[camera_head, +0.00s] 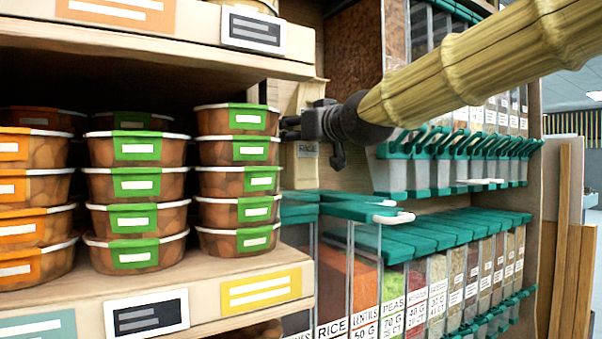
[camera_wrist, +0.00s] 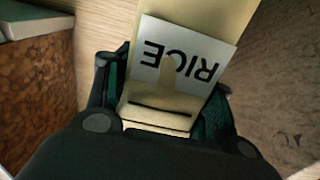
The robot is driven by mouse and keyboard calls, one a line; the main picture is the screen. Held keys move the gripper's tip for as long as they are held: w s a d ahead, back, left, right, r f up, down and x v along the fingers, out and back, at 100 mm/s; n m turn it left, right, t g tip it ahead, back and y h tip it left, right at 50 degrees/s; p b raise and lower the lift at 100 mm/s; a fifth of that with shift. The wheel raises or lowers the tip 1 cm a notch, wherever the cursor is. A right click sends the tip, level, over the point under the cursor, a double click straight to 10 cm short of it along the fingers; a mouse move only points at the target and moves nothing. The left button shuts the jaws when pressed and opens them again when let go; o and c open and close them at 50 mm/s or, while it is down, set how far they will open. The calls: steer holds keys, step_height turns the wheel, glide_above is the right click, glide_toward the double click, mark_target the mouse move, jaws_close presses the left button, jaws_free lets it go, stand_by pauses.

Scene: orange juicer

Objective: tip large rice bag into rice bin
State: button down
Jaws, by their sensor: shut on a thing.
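My gripper (camera_head: 298,128) is at the shelf's right end in the head view, shut on the tan rice bag (camera_head: 307,170). Parts of the bag show above and below the gripper; the rest is hidden. In the wrist view the bag (camera_wrist: 196,103) lies between my fingers (camera_wrist: 163,92), its white RICE label upside down in the picture. The rice bin (camera_head: 334,262) is clear, stands below the gripper and a little right, and bears a RICE label. A teal lid with a white handle (camera_head: 393,217) shows at its top; I cannot tell if the bin is open.
Stacked food tubs (camera_head: 135,190) fill the wooden shelf (camera_head: 215,283) at left, close to the gripper. More teal-lidded bins (camera_head: 455,262) run to the right, with a row of hanging dispensers (camera_head: 450,165) above them. A brown-filled container (camera_wrist: 38,90) is at left in the wrist view.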

steer(key=p+v, duration=0.7)
steer(key=v, duration=0.1)
steer(key=shift+d, duration=0.25)
stand_by(0.9)
steer(key=shift+w+a, duration=0.15)
